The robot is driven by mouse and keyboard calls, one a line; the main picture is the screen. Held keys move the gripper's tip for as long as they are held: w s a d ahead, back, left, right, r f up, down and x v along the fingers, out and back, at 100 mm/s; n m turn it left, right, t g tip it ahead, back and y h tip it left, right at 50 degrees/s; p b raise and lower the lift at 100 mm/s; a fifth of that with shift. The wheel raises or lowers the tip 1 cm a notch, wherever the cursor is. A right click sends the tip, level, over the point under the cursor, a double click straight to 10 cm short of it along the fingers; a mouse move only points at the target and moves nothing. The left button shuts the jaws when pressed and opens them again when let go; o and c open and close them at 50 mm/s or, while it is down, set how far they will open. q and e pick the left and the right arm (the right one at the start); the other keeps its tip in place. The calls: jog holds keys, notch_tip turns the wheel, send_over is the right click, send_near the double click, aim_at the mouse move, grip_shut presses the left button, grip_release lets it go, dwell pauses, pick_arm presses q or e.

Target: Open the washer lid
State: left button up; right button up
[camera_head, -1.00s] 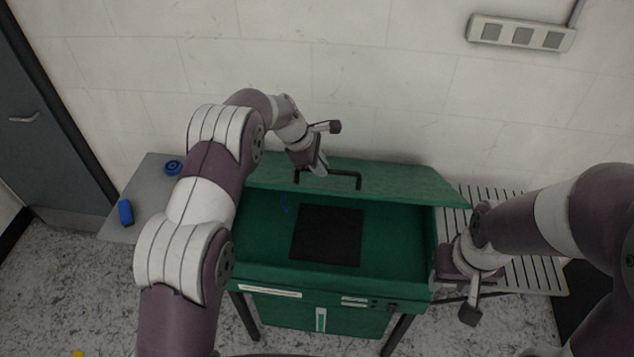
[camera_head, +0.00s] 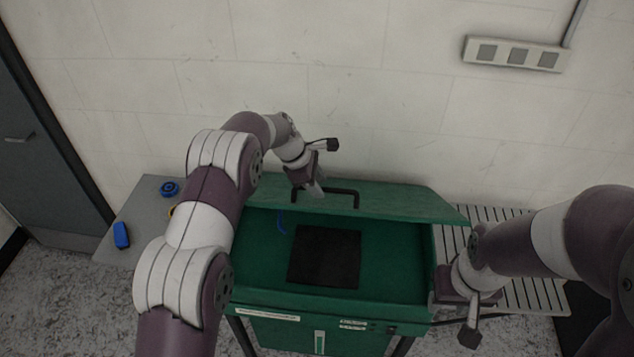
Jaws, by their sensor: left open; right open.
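The green washer (camera_head: 400,265) stands in the middle of the camera_head view. Its green lid (camera_head: 405,203) is raised at the back, and the basin with a dark square panel (camera_head: 324,257) inside is exposed. The lid has a black handle (camera_head: 341,191). My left gripper (camera_head: 315,190) is open at the left end of the handle; whether it touches the handle cannot be told. My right gripper (camera_head: 448,293) is open beside the washer's right front side, with its fingertips partly hidden.
A grey side shelf (camera_head: 135,230) at left carries a blue bottle-like item (camera_head: 121,235) and a blue round item (camera_head: 169,188). A slatted rack (camera_head: 520,280) adjoins the washer at right. The wall (camera_head: 330,80) is close behind, with an outlet strip (camera_head: 517,54).

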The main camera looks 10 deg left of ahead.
pick_arm(q)
jog(key=shift+s, duration=0.15)
jog(key=shift+a+r+b, duration=0.2)
jog(key=shift+r+b, duration=0.15)
jog(key=shift+b, duration=0.1)
jog(key=b+v, duration=0.2)
jog(key=shift+a+r, duration=0.25)
jog(key=shift+r, duration=0.05)
jog(key=p+v, duration=0.3)
jog(key=v, duration=0.6)
jog(key=shift+p, duration=0.3)
jog(key=shift+d+r, duration=0.15)
jog(key=shift+d, duration=0.05)
jog(key=shift+s, duration=0.1)
